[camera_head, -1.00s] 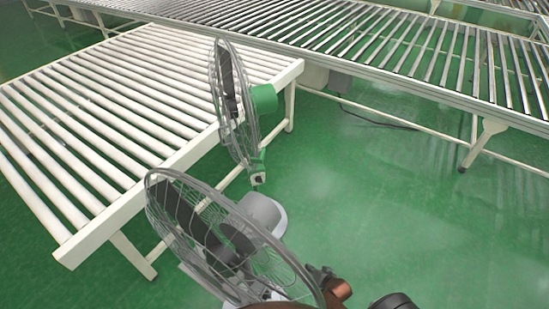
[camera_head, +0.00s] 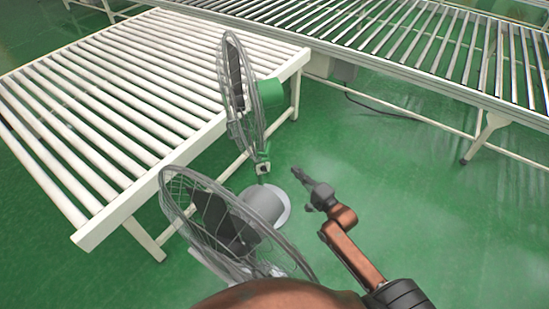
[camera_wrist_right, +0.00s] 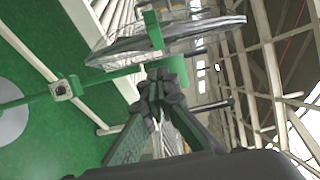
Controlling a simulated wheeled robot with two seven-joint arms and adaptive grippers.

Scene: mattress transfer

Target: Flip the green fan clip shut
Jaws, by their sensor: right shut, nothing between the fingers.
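The green fan (camera_head: 237,95) stands with its grille facing left and its green motor housing (camera_head: 268,92) on the right. Its clip (camera_head: 263,168) is a small block with a pale face on the green pole below the grille; whether it is open or shut is too small to tell. In the right wrist view the clip (camera_wrist_right: 62,89) is at the left, on the pole. My right gripper (camera_head: 306,181) is shut and empty, right of the clip and apart from it. Its fingers (camera_wrist_right: 160,80) are together in the right wrist view. My left gripper is not in view.
A grey fan (camera_head: 225,225) stands in front, close to the green one. A pale disc base (camera_head: 283,214) shows behind it. A white roller table (camera_head: 110,200) is at the left, and a roller conveyor (camera_head: 430,85) crosses the back. Green floor (camera_head: 450,230) at right is clear.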

